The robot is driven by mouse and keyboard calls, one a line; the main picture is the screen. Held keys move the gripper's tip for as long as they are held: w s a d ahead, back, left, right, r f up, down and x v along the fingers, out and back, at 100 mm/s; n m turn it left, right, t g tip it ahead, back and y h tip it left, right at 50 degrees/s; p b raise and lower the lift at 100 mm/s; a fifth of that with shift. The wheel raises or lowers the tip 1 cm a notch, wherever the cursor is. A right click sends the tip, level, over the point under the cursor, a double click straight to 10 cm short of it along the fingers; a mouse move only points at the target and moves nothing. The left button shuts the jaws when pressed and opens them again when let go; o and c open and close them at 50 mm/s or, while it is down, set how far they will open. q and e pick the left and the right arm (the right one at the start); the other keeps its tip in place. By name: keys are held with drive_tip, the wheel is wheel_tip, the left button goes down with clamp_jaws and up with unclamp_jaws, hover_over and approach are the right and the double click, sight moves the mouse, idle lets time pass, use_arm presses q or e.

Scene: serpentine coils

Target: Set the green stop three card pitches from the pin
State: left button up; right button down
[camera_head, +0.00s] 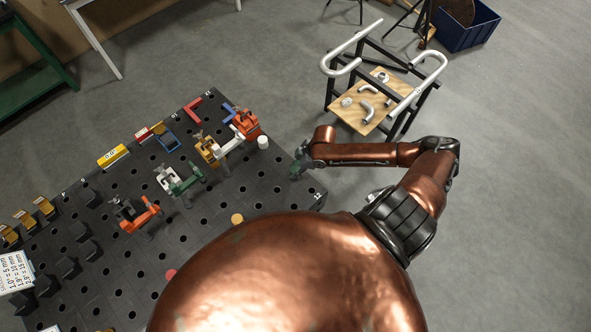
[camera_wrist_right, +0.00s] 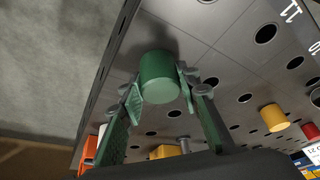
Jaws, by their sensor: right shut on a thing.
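The green stop (camera_wrist_right: 159,77) is a short green cylinder in the right wrist view, between the two fingers of my right gripper (camera_wrist_right: 161,90). The fingers are shut on its sides. In the head view my right gripper (camera_head: 300,163) is at the right edge of the dark perforated table, with the green stop (camera_head: 294,173) small at its tip. I cannot tell whether the stop touches the table top. A white cylinder (camera_head: 263,142) stands on the table to the left of the gripper; I cannot tell whether it is the pin. My left gripper is not in view.
The dark table (camera_head: 205,238) has rows of holes. Orange, green and yellow clamps (camera_head: 180,182) stand left of the gripper. A yellow piece (camera_head: 237,219) and a red piece (camera_head: 171,273) lie nearer. A printed card (camera_head: 15,272) is at far left. A tube-framed cart (camera_head: 375,90) stands beyond.

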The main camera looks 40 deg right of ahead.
drive_tip(key=c, duration=1.4)
unclamp_jaws()
drive_tip(key=shift+w+f, duration=0.1)
drive_tip(key=shift+f, duration=0.05)
drive_tip(key=shift+c, duration=0.2)
drive_tip(key=shift+o, duration=0.4)
drive_tip(key=shift+d+r, duration=0.15)
drive_tip(key=shift+r, duration=0.2)
drive_tip(key=v, duration=1.1)
drive_tip(key=shift+r, duration=0.15)
